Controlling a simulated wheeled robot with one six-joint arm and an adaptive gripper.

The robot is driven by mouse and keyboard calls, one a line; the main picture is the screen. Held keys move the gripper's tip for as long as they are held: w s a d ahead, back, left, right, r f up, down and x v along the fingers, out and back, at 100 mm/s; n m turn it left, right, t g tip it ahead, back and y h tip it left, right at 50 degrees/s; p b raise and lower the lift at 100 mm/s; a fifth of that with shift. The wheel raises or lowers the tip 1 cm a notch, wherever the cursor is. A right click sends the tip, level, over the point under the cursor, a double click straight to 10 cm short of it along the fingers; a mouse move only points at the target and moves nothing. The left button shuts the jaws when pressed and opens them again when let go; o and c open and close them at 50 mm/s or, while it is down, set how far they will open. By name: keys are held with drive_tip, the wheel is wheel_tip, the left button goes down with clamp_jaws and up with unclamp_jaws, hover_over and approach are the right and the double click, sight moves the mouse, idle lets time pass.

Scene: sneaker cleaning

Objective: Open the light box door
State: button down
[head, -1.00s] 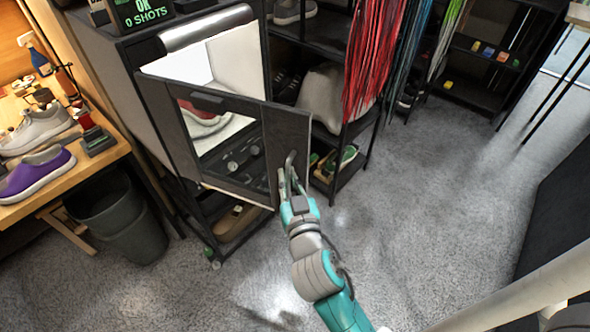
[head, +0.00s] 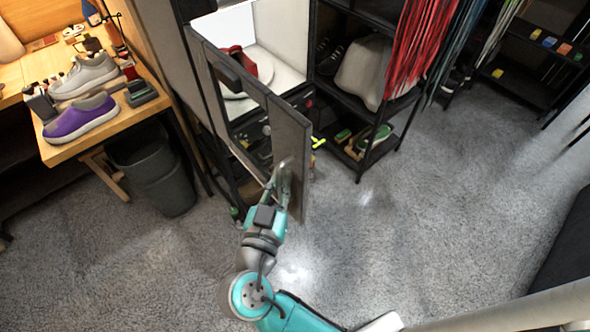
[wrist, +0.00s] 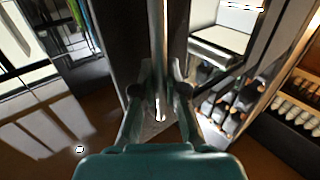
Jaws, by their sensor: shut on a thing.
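The light box (head: 280,32) has a white lit inside with a red shoe (head: 243,62) on a white disc. My gripper (head: 279,180) is at the door's handle side, low on the panel. In the wrist view my gripper (wrist: 159,112) is shut on the upright metal door handle (wrist: 157,45), one finger on each side. The handle is mostly hidden by my fingers in the head view.
A wooden bench (head: 120,118) with a purple shoe (head: 80,117) and a grey shoe (head: 84,75) is at the left. A grey bin (head: 160,180) stands below it. A black shelf (head: 375,150) with hanging laces (head: 425,45) is right of the box. The carpet (head: 430,210) at right is clear.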

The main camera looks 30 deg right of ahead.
drive_tip(key=shift+s+a+f+m+g+h, duration=0.1)
drive_tip(key=shift+s+a+m+g+h, duration=0.15)
drive_tip(key=shift+a, duration=0.5)
drive_tip(key=shift+a+f+m+g+h, duration=0.15)
drive_tip(key=shift+a+g+h, duration=0.15)
drive_tip(key=shift+a, duration=0.45)
drive_tip(key=c, duration=1.2)
unclamp_jaws()
drive_tip(key=shift+r, duration=0.1)
drive_tip(key=shift+a, duration=0.1)
drive_tip(key=v, duration=1.2)
